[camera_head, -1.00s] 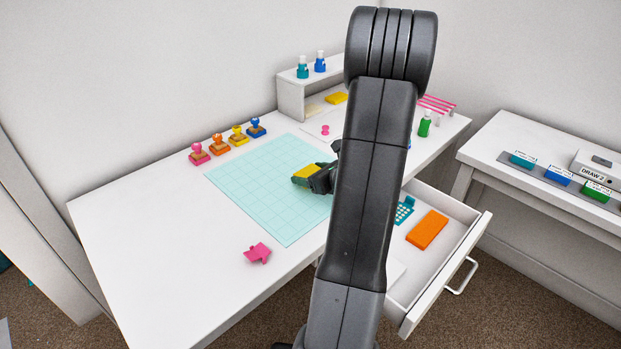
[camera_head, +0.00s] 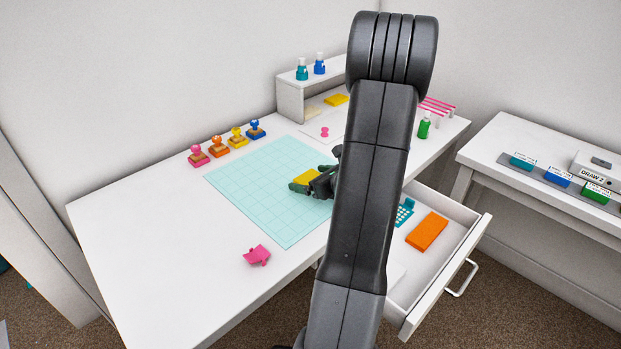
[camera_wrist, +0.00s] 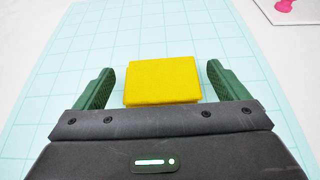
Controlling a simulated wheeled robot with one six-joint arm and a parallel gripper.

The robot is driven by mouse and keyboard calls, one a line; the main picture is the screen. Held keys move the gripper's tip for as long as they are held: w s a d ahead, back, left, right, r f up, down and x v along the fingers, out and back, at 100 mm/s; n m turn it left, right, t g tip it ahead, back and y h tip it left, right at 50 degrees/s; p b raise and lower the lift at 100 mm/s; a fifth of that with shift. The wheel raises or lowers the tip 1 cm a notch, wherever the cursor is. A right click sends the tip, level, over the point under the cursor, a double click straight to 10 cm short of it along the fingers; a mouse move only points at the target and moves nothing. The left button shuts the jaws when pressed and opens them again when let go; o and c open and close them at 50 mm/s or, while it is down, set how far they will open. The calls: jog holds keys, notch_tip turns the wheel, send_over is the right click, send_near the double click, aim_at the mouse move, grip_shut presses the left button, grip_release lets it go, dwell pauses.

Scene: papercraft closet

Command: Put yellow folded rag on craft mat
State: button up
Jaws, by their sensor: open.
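The yellow folded rag (camera_wrist: 162,81) lies flat on the light teal craft mat (camera_wrist: 60,65) in the wrist view. It also shows in the head view (camera_head: 306,177), partly hidden by my gripper. The gridded craft mat (camera_head: 252,190) covers the middle of the white desk. My gripper (camera_wrist: 160,88) is open, with one green finger on each side of the rag and a visible gap to each. In the head view my gripper (camera_head: 302,188) is low over the right part of the mat.
Several stamps (camera_head: 227,143) stand behind the mat. A pink paper piece (camera_head: 257,255) lies in front of it. An open drawer (camera_head: 462,240) holds an orange block (camera_head: 427,231). A small shelf (camera_head: 291,97) with bottles stands at the back. The desk's left side is clear.

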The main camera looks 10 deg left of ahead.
jog(key=p+v, duration=0.1)
jog(key=v, duration=1)
jog(key=shift+s+d, duration=0.2)
jog(key=shift+s, duration=0.05)
dwell(0.5)
